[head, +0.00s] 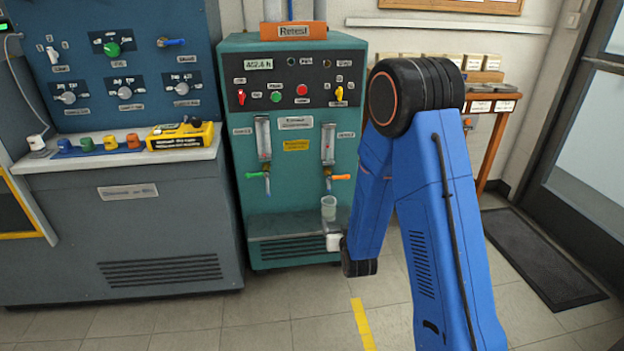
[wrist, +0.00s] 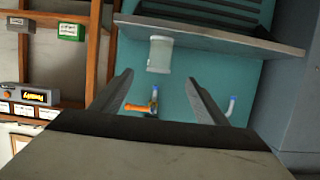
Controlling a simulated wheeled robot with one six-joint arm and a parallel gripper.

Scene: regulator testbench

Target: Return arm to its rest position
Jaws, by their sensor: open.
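My arm (head: 440,200) is blue and stands folded at the right of the head view. Its gripper end is mostly hidden behind the arm, with a pale part (head: 333,242) showing at the tray's front edge. In the wrist view, which is upside down, my gripper (wrist: 160,75) is open and nothing is held between its fingers. A clear cup (head: 328,207) stands on the teal bench's tray (head: 285,223) under the right tap. The cup also shows in the wrist view (wrist: 160,54), beyond the fingertips. I cannot tell the exact gap.
A grey console (head: 130,240) with a yellow tool (head: 182,135) stands at left. A wooden shelf (head: 498,130) is at right. The floor in front is clear.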

